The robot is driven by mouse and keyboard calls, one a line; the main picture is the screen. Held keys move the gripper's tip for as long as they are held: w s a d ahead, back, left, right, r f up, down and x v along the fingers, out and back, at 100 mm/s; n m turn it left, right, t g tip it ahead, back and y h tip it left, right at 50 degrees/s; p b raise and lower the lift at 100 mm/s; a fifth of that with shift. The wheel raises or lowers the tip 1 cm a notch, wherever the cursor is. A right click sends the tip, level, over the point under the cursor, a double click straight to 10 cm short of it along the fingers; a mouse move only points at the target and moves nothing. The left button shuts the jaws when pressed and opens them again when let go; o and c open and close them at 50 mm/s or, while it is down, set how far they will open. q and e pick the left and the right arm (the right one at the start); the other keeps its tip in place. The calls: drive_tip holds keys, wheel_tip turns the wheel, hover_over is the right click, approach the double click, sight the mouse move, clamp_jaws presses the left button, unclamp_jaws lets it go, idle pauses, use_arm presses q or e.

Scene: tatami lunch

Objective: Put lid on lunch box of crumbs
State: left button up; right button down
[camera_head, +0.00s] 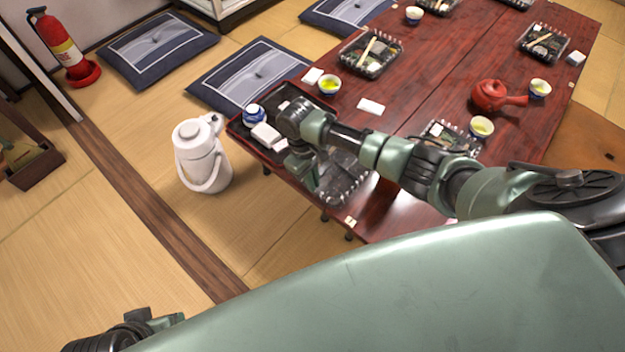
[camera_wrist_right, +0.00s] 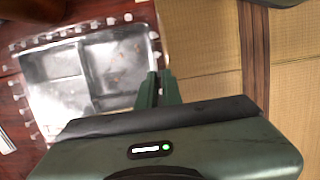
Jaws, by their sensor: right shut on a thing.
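A clear, scalloped-edged lid (camera_head: 345,182) is at the near left edge of the red table, below my right gripper's wrist. In the right wrist view the silvery lunch box (camera_wrist_right: 55,100) shows its compartments, with small brown crumbs in it; clear scallops run around its rim. My right gripper (camera_wrist_right: 157,76) is shut at the right edge of this rim, on what looks like the lid; the pads hide the grip. In the head view this gripper (camera_head: 318,192) is partly hidden. I cannot tell whether lid and box touch. Part of my left gripper (camera_head: 153,321) shows at bottom left, jaws unclear.
A dark tray (camera_head: 238,129) with a blue-white cup (camera_head: 254,114) and white cloths (camera_head: 266,136) lies beside my right wrist. A white pot (camera_head: 201,157) stands on the tatami. A red teapot (camera_head: 492,96), tea cups (camera_head: 330,84) and other lunch boxes (camera_head: 369,55) occupy the table.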

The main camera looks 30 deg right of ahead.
use_arm(q)
drive_tip(key=shift+r, duration=0.2)
use_arm(e)
drive_tip(key=shift+f, duration=0.35)
idle(0.7)
use_arm(q)
drive_tip(key=shift+f+p, duration=0.1)
drive_tip(key=shift+p, duration=0.2)
drive_tip(key=shift+w+f, duration=0.1)
drive_tip(key=shift+f, duration=0.25)
use_arm(e)
drive_tip(key=shift+f, duration=0.15)
drive_tip(key=c, duration=0.9)
unclamp_jaws()
drive_tip(key=shift+c, duration=0.2)
use_arm(q)
drive_tip(key=shift+r, duration=0.1)
drive_tip(key=shift+w, duration=0.1)
